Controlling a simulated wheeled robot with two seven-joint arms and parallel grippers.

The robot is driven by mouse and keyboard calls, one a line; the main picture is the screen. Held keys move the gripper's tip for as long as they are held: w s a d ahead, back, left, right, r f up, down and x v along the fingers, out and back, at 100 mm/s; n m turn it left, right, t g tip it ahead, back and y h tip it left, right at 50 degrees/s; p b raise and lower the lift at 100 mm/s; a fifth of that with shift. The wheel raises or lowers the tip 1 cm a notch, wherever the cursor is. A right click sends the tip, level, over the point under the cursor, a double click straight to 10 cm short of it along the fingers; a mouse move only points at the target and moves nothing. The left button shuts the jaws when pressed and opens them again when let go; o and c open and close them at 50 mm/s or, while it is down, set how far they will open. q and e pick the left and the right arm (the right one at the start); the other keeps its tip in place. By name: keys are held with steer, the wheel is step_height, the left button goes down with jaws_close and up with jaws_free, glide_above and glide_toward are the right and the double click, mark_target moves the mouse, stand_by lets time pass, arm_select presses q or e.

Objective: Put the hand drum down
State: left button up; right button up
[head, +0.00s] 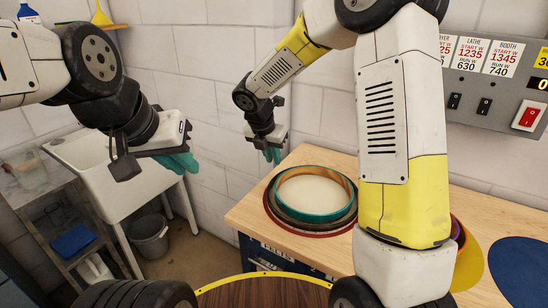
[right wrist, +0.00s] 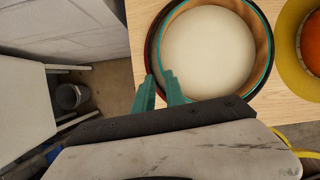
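The hand drum (head: 318,190), a shallow round frame with a pale skin, a wooden inside and a teal edge, lies on a dark red round pad (head: 300,232) on the wooden bench. My right gripper (head: 273,155) is above the drum's far left rim in the head view. In the right wrist view its two teal fingers (right wrist: 159,76) stand apart near the drum's left rim, with nothing seen clamped between them. The head view shows a small gap between fingertips and drum. My left gripper (head: 184,168) hangs left of the bench, empty; its finger gap is unclear.
The wooden bench (head: 245,217) has a yellow disc (head: 468,268) and a dark blue disc (head: 520,270) at the right. A white sink (head: 100,165), a grey bucket (head: 150,237) and a shelf stand left. A switch panel (head: 490,85) is on the wall. My right arm hides part of the bench.

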steer(key=s+d+r+m, duration=0.6)
steer(key=r+m, duration=0.2)
steer(key=s+d+r+m+y, duration=0.1)
steer(key=s+r+m, duration=0.1)
steer(key=s+m, duration=0.4)
steer(key=s+d+r+m+t+y, duration=0.1)
steer(key=s+d+r+m+y, duration=0.1)
steer(key=s+m, duration=0.5)
steer(key=s+d+r+m+t+y, duration=0.1)
steer(key=s+d+r+m, duration=0.1)
steer(key=s+m, duration=0.5)
steer(key=shift+s+r+m+y, duration=0.15)
steer(key=shift+r+m+y, duration=0.15)
steer(key=shift+r+m, duration=0.55)
